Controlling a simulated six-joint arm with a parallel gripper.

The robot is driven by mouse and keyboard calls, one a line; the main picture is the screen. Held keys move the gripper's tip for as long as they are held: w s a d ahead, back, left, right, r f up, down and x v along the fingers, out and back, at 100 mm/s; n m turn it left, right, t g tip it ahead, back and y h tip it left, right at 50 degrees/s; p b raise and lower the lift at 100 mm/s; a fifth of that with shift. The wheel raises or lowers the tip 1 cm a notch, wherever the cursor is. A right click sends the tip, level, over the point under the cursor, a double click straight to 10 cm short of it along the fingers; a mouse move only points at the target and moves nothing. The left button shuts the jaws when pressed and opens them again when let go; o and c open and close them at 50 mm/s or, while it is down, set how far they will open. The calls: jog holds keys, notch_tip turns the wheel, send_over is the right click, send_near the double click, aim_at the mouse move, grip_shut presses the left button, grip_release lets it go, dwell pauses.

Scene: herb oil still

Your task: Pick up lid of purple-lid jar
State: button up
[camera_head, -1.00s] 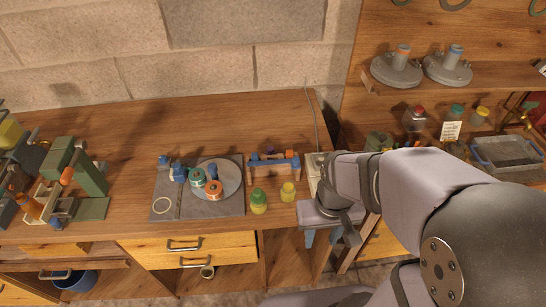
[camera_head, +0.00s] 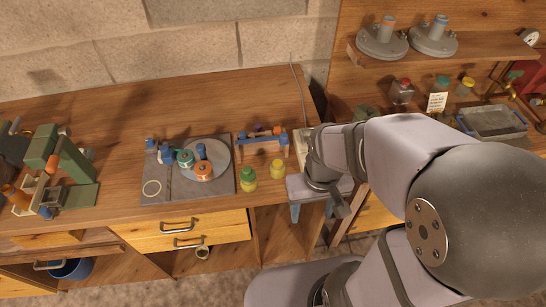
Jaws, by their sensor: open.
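A small purple shape (camera_head: 257,128) shows behind the blue-and-orange rack (camera_head: 262,142) on the wooden bench. It may be the purple lid, but it is too small to be sure, and the rack hides what is under it. My gripper (camera_head: 341,206) is at the bench's right end, to the right of and nearer than the rack, well apart from the purple shape. Its jaws are open, and I see nothing held. My own arm covers part of the view there.
A grey board (camera_head: 160,190) with spools lies to the left. Jars, a red-lidded one (camera_head: 402,92) among them, and a metal tray (camera_head: 490,122) are at the right. The bench's back left is clear.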

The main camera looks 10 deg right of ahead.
jog(key=n+t+y+b, duration=0.1)
jog(key=n+t+b, duration=0.25)
jog(key=b, duration=0.35)
send_near(259, 128)
jog(key=shift+m+t, duration=0.35)
jog(key=shift+m, duration=0.1)
jog(key=shift+s+p+x, duration=0.15)
jog(key=shift+p+x, duration=1.05)
jog(key=shift+x, duration=1.5)
jog(key=shift+s+p+x, duration=0.1)
jog(key=shift+p+x, duration=1.05)
jog(key=shift+x, duration=1.5)
jog(key=shift+f, duration=0.1)
jog(key=c, duration=1.1)
